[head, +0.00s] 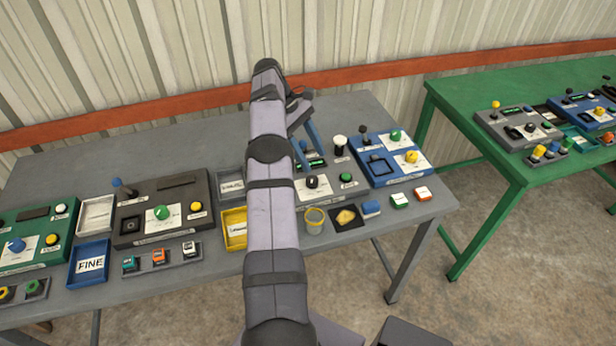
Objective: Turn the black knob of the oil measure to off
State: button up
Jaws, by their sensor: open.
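A black knob (312,181) sits on a white plate on a grey panel (331,191), just right of my arm on the grey table. A small green-lit display (317,163) is at the panel's back edge. The lettering is too small to read, so I cannot tell the knob's setting or confirm that this panel is the oil measure. My gripper (312,157) is open, its blue fingers pointing down behind the knob near the display. I cannot tell whether the fingertips touch anything. My arm hides the panel's left part.
A black lever (363,130) and blue panel (385,171) stand to the right. A green button (346,177) is beside the knob. A yellow cup (314,220) stands in front. Dark panel (140,235) and trays are left. A green table (470,165) with more panels stands right.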

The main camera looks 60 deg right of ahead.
aim_at(308, 181)
jog(key=shift+a+f+n+g+h+b, duration=0.25)
jog(key=shift+f+n+g+h+b, duration=0.15)
jog(key=shift+f+b, duration=0.2)
jog(key=shift+a+f+n+g+h+b, duration=0.2)
jog(key=shift+f+n+g+h+b, duration=0.1)
jog(key=shift+f+g+h+b, duration=0.2)
jog(key=n+g+h+b, duration=0.1)
jog(key=b, duration=0.1)
jog(key=a+f+n+h+b, duration=0.1)
jog(key=n+h, duration=0.1)
jog(key=shift+w+a+f+g+b, duration=0.15)
jog(key=shift+w+f+g+b, duration=0.05)
jog(key=shift+g+b, duration=0.2)
jog(key=w+a+f+n+h+b, duration=0.1)
jog(key=n+h, duration=0.1)
jog(key=w+a+f+n+t+h+b, duration=0.1)
jog(key=n+h+b, duration=0.1)
jog(key=n, duration=0.1)
jog(key=w+a+f+n+t+h+b, duration=0.1)
jog(key=a+n+h+b, duration=0.1)
jog(key=shift+f+n+h, duration=0.15)
jog(key=shift+n+h, duration=0.15)
jog(key=shift+w+a+f+n+t+h, duration=0.2)
jog(key=shift+a+f+n+t+h, duration=0.15)
jog(key=shift+a+n, duration=0.35)
jog(key=shift+d, duration=0.2)
jog(key=shift+p+x, duration=0.65)
jog(key=shift+x, duration=2.95)
jog(key=c, duration=1.1)
